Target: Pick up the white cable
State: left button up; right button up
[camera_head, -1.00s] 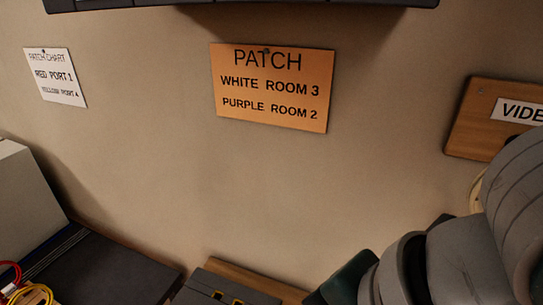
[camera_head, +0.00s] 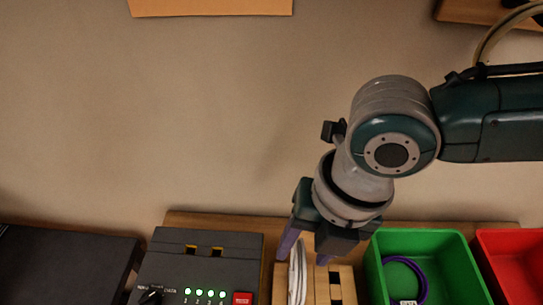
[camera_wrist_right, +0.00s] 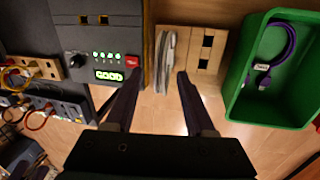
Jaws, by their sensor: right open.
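The white cable (camera_head: 297,272) is a coiled bundle standing in a light wooden holder (camera_head: 320,285), right of a dark box with green lights. The cable also shows in the right wrist view (camera_wrist_right: 165,55), ahead of the fingertips. My right gripper (camera_head: 306,254) is open, pointing down over the cable.
The dark box (camera_head: 210,262) with a red button (camera_head: 242,298) stands close left of the cable. A green bin (camera_head: 440,245) with a purple cable (camera_head: 422,275) is right of the holder, then a red bin (camera_head: 510,250). The wall is behind.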

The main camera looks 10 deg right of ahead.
aim_at(301, 255)
jog(key=shift+w+a+f, duration=0.15)
jog(key=shift+f, duration=0.65)
jog(key=shift+w+a+f, duration=0.1)
jog(key=shift+f, duration=0.65)
jog(key=shift+c, duration=0.4)
grip_shut()
